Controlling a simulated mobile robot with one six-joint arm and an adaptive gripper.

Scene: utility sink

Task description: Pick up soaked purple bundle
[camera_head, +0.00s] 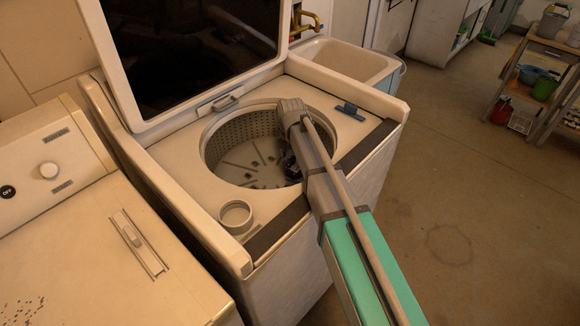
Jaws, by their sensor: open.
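A top-loading washing machine (185,158) stands with its lid up and its round perforated drum (236,140) open. My arm reaches over its front right rim and down into the drum. My gripper (291,168) shows only as a small dark shape inside the drum's right side, partly hidden by my arm. It is open. I see no purple bundle; the arm covers part of the drum's right side, and the visible drum floor looks bare.
The raised lid (195,45) stands behind the drum. Another machine (80,230) is at the left. A shelf (545,75) holds containers at the right; the floor between is clear.

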